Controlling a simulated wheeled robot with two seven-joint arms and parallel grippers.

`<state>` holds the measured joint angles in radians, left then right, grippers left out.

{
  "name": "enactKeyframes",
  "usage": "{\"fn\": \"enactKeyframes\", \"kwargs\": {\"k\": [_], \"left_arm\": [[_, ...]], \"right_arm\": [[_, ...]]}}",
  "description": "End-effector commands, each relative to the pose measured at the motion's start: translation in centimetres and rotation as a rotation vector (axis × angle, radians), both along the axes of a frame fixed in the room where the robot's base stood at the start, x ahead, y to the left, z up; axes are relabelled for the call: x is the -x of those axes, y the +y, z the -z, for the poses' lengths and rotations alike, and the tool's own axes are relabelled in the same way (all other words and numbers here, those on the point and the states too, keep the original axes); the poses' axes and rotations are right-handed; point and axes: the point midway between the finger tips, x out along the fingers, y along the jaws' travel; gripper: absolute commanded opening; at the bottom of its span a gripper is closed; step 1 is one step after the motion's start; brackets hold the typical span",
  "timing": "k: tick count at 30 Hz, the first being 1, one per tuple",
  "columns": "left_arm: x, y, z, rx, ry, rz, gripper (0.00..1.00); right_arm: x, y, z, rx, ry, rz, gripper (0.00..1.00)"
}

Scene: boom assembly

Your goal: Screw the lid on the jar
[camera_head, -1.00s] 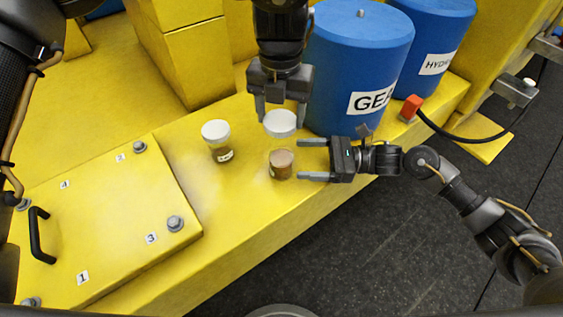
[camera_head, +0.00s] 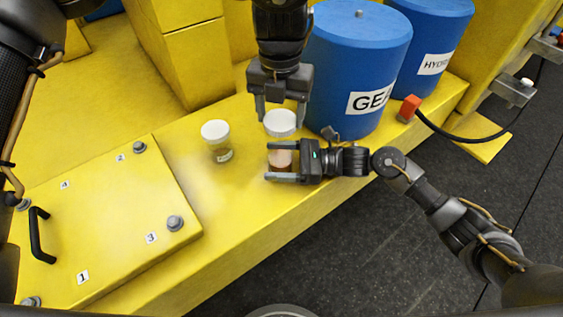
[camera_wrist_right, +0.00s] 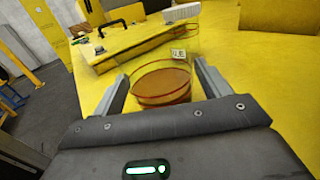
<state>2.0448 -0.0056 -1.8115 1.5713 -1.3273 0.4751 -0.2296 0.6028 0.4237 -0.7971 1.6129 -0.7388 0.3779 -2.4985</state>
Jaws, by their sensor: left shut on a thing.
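The open jar (camera_head: 280,160) of brown contents stands on the yellow ledge; its glass rim and reddish-brown contents show in the right wrist view (camera_wrist_right: 162,84). My right gripper (camera_head: 268,162) is open, with one finger on each side of the jar; the wrist view shows small gaps between fingers and glass. My left gripper (camera_head: 281,116) comes down from above and is shut on the white lid (camera_head: 280,123). The lid is held above and slightly behind the jar, apart from it.
A second jar (camera_head: 219,145) with a white lid on stands to the left. A blue drum (camera_head: 359,65) marked GEA stands close behind on the right, another blue drum (camera_head: 435,30) beyond it. A raised yellow plate (camera_head: 105,220) with bolts and a black handle lies at left.

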Motion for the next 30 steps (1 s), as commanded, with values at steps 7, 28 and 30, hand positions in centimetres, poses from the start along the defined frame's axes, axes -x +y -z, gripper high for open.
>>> {"fn": "enactKeyframes", "kwargs": {"k": [7,28,30], "left_arm": [[0.0,0.0,0.0,0.000,0.000,0.001,0.40],[-0.2,-0.2,4.8,0.001,0.001,0.000,0.40],[-0.2,-0.2,5.0,0.001,0.000,0.000,0.40]], "right_arm": [[0.0,-0.1,0.0,0.000,0.000,0.001,0.43],[0.0,0.0,0.0,0.000,0.000,0.000,0.13],[0.0,0.0,0.0,0.001,0.000,0.001,0.13]]}}
